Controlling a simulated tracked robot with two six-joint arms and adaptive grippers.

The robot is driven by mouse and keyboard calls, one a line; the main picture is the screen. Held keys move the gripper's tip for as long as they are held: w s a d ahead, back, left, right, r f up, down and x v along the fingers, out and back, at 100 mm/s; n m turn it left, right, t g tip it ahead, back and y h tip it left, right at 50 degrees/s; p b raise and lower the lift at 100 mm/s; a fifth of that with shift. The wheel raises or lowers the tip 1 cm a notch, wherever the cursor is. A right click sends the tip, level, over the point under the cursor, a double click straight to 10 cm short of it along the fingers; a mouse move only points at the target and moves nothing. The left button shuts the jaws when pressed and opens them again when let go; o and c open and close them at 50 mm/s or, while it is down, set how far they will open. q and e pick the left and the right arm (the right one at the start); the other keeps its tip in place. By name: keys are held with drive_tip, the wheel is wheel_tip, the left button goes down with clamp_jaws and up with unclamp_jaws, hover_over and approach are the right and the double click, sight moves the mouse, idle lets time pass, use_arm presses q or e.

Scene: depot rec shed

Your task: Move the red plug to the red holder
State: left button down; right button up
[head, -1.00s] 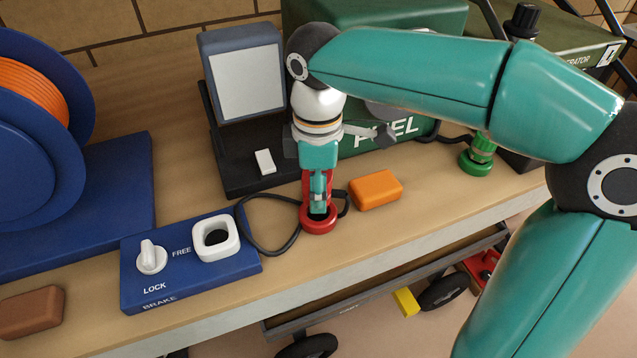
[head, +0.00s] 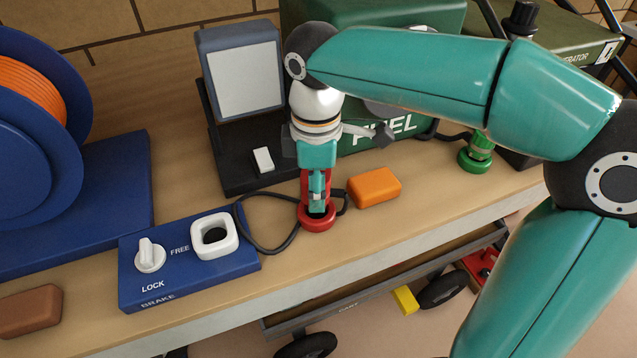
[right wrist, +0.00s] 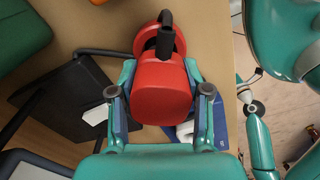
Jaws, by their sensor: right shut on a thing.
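The red plug (head: 305,187) stands on the workbench near its front edge, with a wide red ring at its lower end. My right gripper (head: 318,198) reaches down from above and is shut on it. In the right wrist view the red plug (right wrist: 163,95) sits between the two fingers of my right gripper (right wrist: 160,100), with a black cable at its far end. A red piece (head: 483,263) on the cart below the bench, partly hidden by my right arm, may be the red holder; I cannot tell. My left gripper is not in view.
An orange block (head: 375,187) lies just right of the plug. A blue brake panel (head: 190,279) with a white knob is on the left. A black-based screen (head: 245,80) and a green case (head: 375,25) stand behind. A green connector (head: 476,158) is farther right. A black cable (head: 262,247) loops left.

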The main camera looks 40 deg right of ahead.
drive_tip(key=shift+f+b, duration=0.85)
drive_tip(key=shift+f, duration=0.45)
drive_tip(key=o, duration=1.2)
drive_tip(key=shift+o, duration=0.2)
drive_tip(key=shift+r, duration=0.1)
wheel_tip(320, 180, up, 12)
drive_tip(key=shift+f, duration=0.15)
